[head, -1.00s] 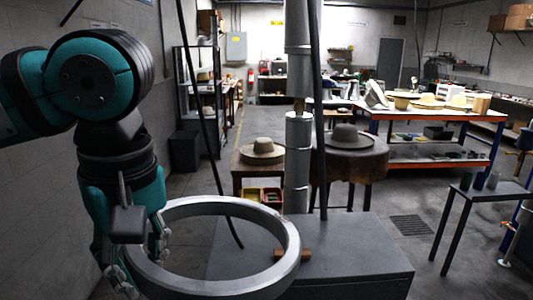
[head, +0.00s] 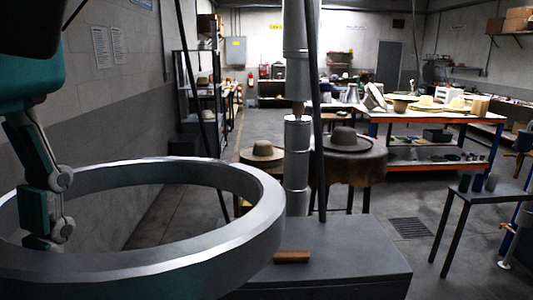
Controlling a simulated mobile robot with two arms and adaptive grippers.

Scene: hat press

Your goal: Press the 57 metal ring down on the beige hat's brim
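The large grey metal ring (head: 262,225) fills the lower left of the head view, raised in the air and roughly level. No number can be read on it. My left gripper (head: 58,205) is at the ring's left side, with finger parts showing inside the ring. It appears shut on the ring, though the near wall hides part of the grip. My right gripper is not in view.
A grey metal bench (head: 345,255) with a small brown block (head: 292,257) stands ahead. A vertical metal column (head: 297,165) and dark rods rise behind it. A dark side table (head: 490,190) is at right. A hat-laden workbench (head: 430,116) stands farther back.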

